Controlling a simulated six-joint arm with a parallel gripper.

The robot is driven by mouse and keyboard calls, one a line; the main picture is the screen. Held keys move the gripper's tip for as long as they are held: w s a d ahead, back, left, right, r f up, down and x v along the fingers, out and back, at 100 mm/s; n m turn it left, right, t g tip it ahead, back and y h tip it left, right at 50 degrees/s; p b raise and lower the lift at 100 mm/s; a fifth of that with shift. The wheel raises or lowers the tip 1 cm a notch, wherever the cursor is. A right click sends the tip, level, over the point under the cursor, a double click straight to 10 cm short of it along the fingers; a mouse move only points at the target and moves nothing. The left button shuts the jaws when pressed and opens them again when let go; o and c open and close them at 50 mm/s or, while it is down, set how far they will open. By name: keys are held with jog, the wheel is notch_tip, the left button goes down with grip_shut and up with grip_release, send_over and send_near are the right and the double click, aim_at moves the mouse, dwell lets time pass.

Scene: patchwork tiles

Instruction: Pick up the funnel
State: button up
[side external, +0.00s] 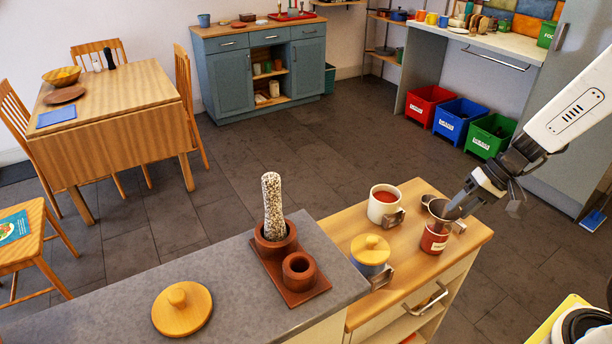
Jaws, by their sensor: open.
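A grey metal funnel (437,208) appears to sit in the mouth of a red-labelled jar (434,239) on the wooden counter top, at the right of the side view. My gripper (456,209) reaches down from the upper right, and its fingers are at the funnel's right side. The fingers overlap the funnel's rim in this view, so I cannot tell whether they touch it. My gripper is open, and part of the funnel is hidden behind it.
A white mug with red contents (383,207) and a wooden-lidded blue jar (371,251) stand left of the funnel. A brown holder (297,296) with a speckled upright object (272,207) and a round wooden lid (182,309) are on the grey worktop (110,309).

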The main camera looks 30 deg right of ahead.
grip_shut()
dwell(0.4)
jog(key=shift+r, duration=0.1)
notch_tip(320, 180, up, 10)
dwell(0.8)
dwell(0.5)
